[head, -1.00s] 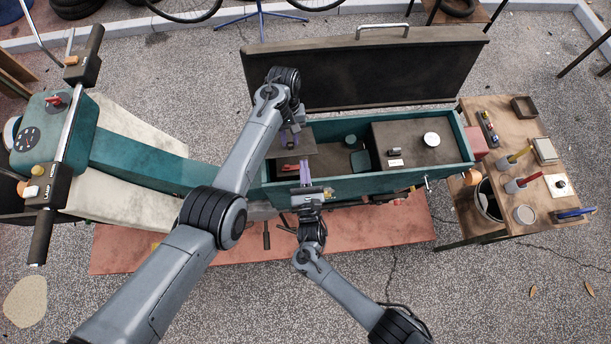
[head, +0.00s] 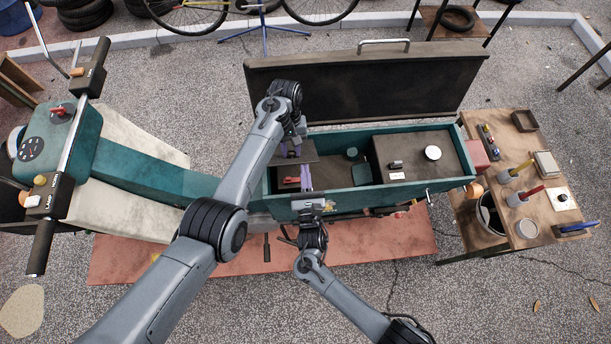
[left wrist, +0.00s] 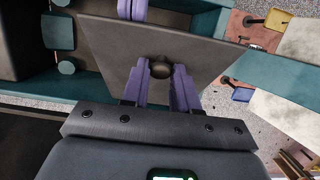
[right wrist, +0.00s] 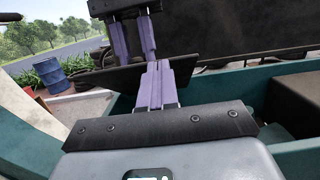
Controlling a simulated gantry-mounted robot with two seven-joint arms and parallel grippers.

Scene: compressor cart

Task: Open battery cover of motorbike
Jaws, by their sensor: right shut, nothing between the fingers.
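The battery cover, a dark brown flat panel (head: 302,156) with a round knob (left wrist: 160,68), lies tilted over the left end of the open teal box. In the right wrist view it is a thin slab (right wrist: 115,78). My left gripper (head: 291,150) comes from above, with its purple fingers (left wrist: 161,75) on both sides of the knob and apparently touching it. My right gripper (head: 306,178) is shut and empty at the box's near side, fingers pointing up close to the cover's near edge. Whether they touch the cover cannot be told. A red item (head: 291,183) shows in the compartment below.
The box's large dark lid (head: 365,85) stands open behind. A dark raised block (head: 425,155) fills the box's right part. The handlebar and gauge tank (head: 60,140) are at left. A wooden tool table (head: 540,210) stands at right. A red mat (head: 140,258) lies underneath.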

